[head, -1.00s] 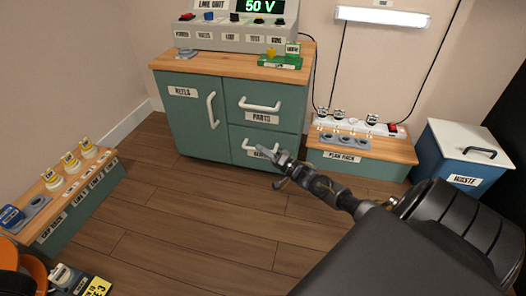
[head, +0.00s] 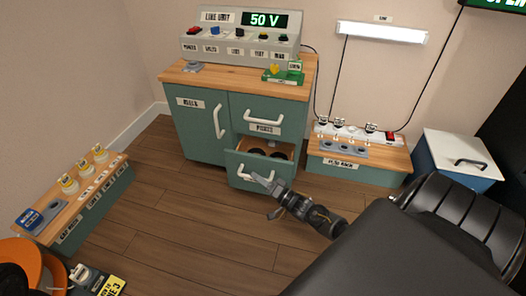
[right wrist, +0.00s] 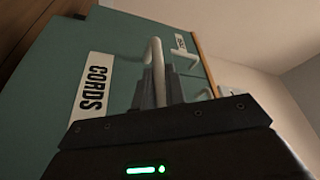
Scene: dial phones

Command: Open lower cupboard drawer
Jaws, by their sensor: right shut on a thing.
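The green cupboard stands against the back wall with a wooden top (head: 235,78). Its lower drawer (head: 247,180) is pulled partly out, and dark round things (head: 268,153) show inside. My right gripper (head: 262,181) is at the front of this drawer, shut on its white handle (right wrist: 156,62). In the right wrist view the fingers close around the handle bar, beside the "CORDS" label (right wrist: 90,92). The upper drawer (head: 265,117), labelled "PARTS", is shut. The cupboard door (head: 203,130), labelled "REELS", is also shut. My left gripper is not in view.
A low bench (head: 95,195) with yellow-white items is at left. An orange reel (head: 35,262) lies at the lower left. The wooden floor (head: 180,215) before the drawer is clear.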

